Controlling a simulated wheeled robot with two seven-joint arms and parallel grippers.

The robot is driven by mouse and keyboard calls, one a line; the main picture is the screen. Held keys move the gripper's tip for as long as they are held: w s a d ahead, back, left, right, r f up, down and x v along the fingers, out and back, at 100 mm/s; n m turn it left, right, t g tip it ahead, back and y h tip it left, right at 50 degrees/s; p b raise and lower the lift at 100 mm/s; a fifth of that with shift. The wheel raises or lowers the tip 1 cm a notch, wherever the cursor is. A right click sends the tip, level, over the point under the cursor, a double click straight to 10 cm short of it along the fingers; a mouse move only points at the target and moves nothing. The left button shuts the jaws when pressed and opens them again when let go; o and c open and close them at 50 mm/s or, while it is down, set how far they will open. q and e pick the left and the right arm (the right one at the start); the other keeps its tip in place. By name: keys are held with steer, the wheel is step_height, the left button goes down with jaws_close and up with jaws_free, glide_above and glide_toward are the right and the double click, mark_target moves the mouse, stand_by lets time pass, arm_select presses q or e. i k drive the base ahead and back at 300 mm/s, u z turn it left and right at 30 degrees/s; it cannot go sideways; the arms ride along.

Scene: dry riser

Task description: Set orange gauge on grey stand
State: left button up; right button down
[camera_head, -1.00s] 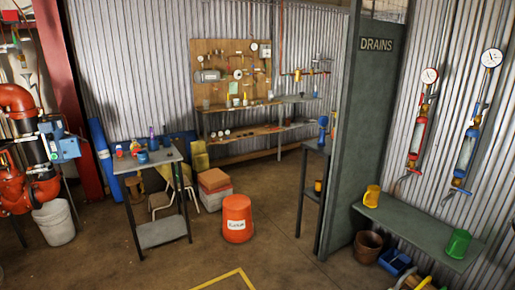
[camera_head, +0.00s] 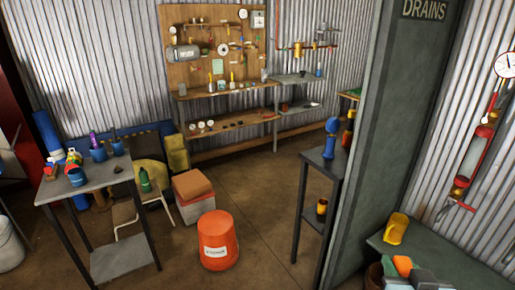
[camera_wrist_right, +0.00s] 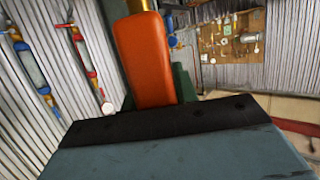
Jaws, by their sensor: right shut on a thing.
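My right gripper (camera_head: 403,268) is at the lower right of the head view, in front of the bench. A tall, narrow grey stand (camera_head: 312,170) is left of the green-grey partition, apart from the gripper. A blue gauge-like thing (camera_head: 330,138) stands on its top, and a yellow-orange cup-like thing (camera_head: 322,207) is on its lower shelf. My left gripper is out of view.
The partition (camera_head: 385,130) stands between the stand and the bench (camera_head: 450,262), which holds a yellow mug (camera_head: 396,229). An orange bucket (camera_head: 218,240) is on the floor left of the stand. A grey table (camera_head: 85,183) is at left. Floor between bucket and stand is clear.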

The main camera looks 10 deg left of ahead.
mark_target(98, 179)
steer(key=u, duration=2.3)
steer(key=i, duration=3.1)
steer(key=z, duration=1)
